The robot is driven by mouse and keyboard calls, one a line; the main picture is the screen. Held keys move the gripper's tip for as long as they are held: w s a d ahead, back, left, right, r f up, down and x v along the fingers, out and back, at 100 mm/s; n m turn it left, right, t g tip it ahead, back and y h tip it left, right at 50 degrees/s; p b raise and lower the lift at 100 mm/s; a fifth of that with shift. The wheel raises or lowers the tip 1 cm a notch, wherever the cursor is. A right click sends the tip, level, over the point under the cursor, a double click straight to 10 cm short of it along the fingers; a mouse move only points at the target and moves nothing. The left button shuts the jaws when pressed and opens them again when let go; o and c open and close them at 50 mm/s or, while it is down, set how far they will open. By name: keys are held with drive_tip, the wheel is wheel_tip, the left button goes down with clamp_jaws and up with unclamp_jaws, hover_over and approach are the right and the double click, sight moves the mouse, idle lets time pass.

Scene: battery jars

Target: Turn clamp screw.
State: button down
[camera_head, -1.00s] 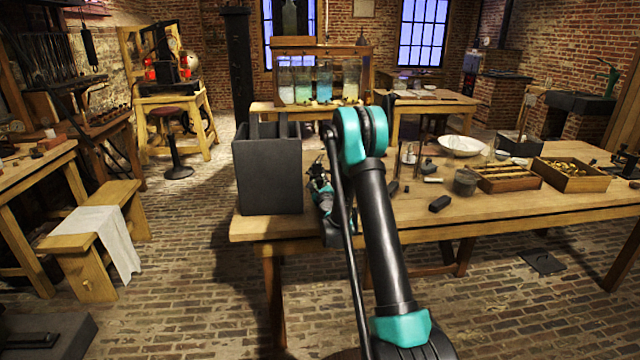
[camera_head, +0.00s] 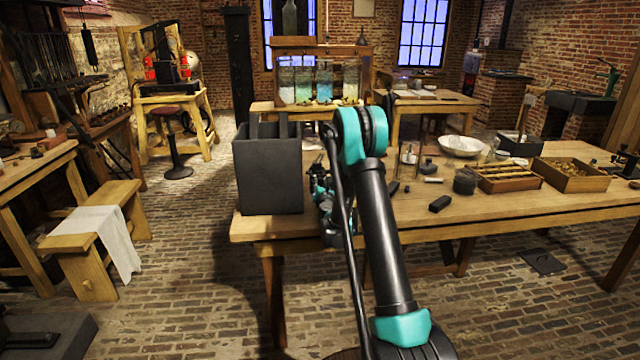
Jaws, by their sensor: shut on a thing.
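My arm reaches forward from the lower right to the front left part of the wooden workbench (camera_head: 520,212). My gripper (camera_head: 326,196) is low at the bench top, just right of a dark grey box-shaped jar (camera_head: 268,178). It is small in the picture and partly behind my own arm link. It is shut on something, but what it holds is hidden. I cannot make out the clamp screw. The grey jar stands upright, with two dark plates rising above its rim.
On the bench to the right are a small black block (camera_head: 439,203), a white bowl (camera_head: 461,146), a wooden rack (camera_head: 500,178) and a box of small parts (camera_head: 568,174). A bench with a white cloth (camera_head: 100,232) stands at left. Brick floor lies open between.

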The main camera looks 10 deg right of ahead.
drive_tip(key=m, duration=0.5)
drive_tip(key=shift+m, duration=0.3)
idle(0.4)
drive_tip(key=c, duration=1.2)
unclamp_jaws()
drive_tip(key=shift+o, duration=0.2)
drive_tip(key=s, duration=0.7)
drive_tip(key=shift+s, duration=0.3)
